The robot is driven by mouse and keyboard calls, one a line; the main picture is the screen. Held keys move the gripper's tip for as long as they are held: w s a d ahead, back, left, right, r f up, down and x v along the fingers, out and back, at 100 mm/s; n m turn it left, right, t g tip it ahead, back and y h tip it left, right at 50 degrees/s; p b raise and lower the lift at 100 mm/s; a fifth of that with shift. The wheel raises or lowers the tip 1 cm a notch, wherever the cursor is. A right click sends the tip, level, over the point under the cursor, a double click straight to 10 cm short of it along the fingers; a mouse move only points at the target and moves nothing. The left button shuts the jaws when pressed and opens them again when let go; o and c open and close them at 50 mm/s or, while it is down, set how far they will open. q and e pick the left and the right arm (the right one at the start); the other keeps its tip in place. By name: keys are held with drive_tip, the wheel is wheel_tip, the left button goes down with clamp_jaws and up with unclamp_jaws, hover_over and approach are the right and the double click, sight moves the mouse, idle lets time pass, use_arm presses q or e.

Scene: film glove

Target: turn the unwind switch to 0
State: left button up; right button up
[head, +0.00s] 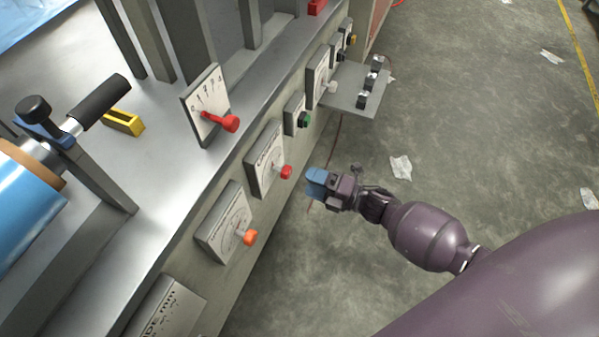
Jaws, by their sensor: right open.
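An upright white dial plate (197,100) with small marks along its top stands on the machine's top edge. A red lever (219,121) on it points to the right and slightly down; the marks are too small to read surely. I cannot read a label that names the unwind switch. My right gripper (311,184) has blue fingertips and is open and empty. It is in front of the machine's panel, to the right of and below the red lever, apart from it. It is close to a red knob (286,172) on a lower plate. My left gripper is not in view.
A blue film roll (22,205) and black handle (101,101) are at left. The floor at right is mostly clear.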

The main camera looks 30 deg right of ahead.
drive_tip(key=shift+v, duration=2.35)
drive_tip(key=shift+r, duration=0.1)
